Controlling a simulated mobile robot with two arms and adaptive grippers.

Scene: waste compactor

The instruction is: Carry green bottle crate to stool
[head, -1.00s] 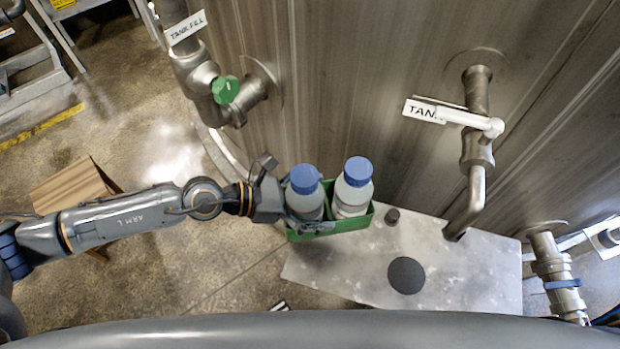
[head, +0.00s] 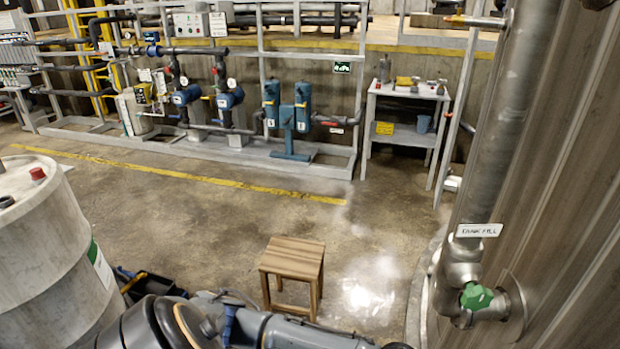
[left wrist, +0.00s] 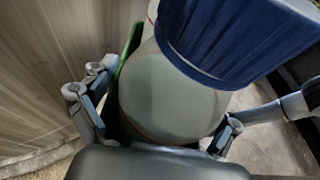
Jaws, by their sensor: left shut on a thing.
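The wooden stool (head: 292,260) stands on the open floor in the head view, its top bare. My left arm shows along the bottom edge there, but its gripper and the crate are out of that view. In the left wrist view my left gripper (left wrist: 156,118) is shut on the green bottle crate (left wrist: 131,42). Only a strip of the crate's green wall shows; the rest is hidden. A white bottle (left wrist: 170,95) with a blue cap (left wrist: 235,38) is close in front of that camera. The second bottle cannot be made out. My right gripper is not in view.
A large grey drum (head: 45,260) stands at the left. The metal tank (head: 560,190) and its fill pipe with a green valve knob (head: 477,296) are at the right. A white side table (head: 405,95) and piping line the back. Floor around the stool is mostly clear.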

